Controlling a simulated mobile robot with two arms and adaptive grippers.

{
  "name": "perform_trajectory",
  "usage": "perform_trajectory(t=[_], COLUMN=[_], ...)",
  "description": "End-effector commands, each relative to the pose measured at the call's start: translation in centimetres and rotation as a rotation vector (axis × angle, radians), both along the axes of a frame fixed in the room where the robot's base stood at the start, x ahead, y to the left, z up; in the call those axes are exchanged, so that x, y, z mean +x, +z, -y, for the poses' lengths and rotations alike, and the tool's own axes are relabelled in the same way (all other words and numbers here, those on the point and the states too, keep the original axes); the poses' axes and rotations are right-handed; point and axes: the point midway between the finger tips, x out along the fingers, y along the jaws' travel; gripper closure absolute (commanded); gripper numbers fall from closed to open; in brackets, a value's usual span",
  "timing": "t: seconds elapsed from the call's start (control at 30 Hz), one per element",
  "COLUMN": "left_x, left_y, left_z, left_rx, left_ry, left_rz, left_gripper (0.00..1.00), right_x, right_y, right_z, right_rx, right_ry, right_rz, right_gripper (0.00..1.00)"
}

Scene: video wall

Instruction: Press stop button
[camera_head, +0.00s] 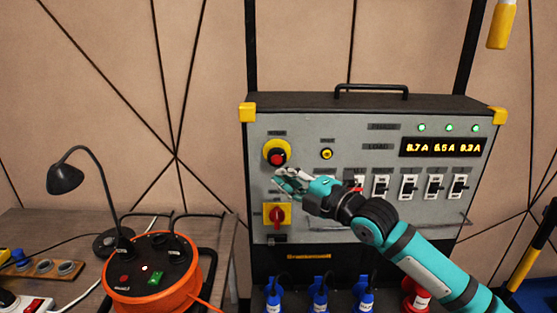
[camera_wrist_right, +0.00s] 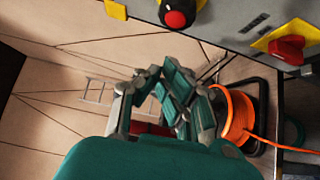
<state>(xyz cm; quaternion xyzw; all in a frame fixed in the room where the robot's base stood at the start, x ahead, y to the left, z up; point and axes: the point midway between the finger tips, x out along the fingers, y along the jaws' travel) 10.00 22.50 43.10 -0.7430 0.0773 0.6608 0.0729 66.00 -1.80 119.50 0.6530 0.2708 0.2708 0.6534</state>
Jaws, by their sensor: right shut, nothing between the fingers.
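The stop button (camera_head: 277,158) is a round red knob on a yellow ring, at the upper left of the grey panel (camera_head: 350,135). It also shows at the top of the right wrist view (camera_wrist_right: 176,17). My right gripper (camera_head: 281,176) is in front of the panel, just below the stop button in the head view, with its fingers closed and empty. In the right wrist view the fingers (camera_wrist_right: 165,85) appear below the button, and no contact shows. My left gripper is in neither view.
Below the button is a red rotary switch on a yellow plate (camera_head: 287,214). Several breakers (camera_head: 408,187) line the panel's right part. An orange cable reel (camera_head: 150,270) and a black lamp (camera_head: 66,178) stand at the left. Blue plugs (camera_head: 320,297) sit below the panel.

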Motion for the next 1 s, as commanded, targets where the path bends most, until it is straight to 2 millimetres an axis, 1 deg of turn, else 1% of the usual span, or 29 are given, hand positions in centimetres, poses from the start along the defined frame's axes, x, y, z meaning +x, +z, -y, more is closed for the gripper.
perform_trajectory(t=[0.03, 0.1, 0.23, 0.4, 0.53, 0.83, 0.93, 1.0], left_x=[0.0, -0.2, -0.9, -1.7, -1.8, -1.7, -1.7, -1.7], left_y=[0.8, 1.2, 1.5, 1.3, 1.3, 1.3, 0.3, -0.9], left_z=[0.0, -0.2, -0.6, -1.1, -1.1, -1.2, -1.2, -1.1], left_rx=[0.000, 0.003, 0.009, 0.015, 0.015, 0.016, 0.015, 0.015], left_ry=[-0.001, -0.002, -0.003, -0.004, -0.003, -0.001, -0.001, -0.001], left_rz=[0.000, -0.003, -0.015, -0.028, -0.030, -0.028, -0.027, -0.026], left_gripper=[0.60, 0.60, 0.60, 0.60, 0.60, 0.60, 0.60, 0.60], right_x=[0.9, 1.9, 4.1, 5.3, 5.6, 5.7, 5.8, 6.0], right_y=[0.4, 0.3, 0.2, 0.0, 0.0, -0.1, -0.4, -0.6], right_z=[-0.9, -1.9, -1.5, -1.6, -1.6, -1.6, -1.6, -1.6], right_rx=[0.002, 0.001, -0.003, -0.002, -0.001, -0.001, -0.001, -0.001], right_ry=[0.000, 0.000, -0.004, 0.000, 0.000, 0.000, -0.001, -0.001], right_rz=[-0.002, -0.003, 0.000, 0.001, 0.001, 0.001, 0.002, 0.004], right_gripper=[1.00, 1.00, 1.00, 1.00, 1.00, 1.00, 1.00, 1.00])
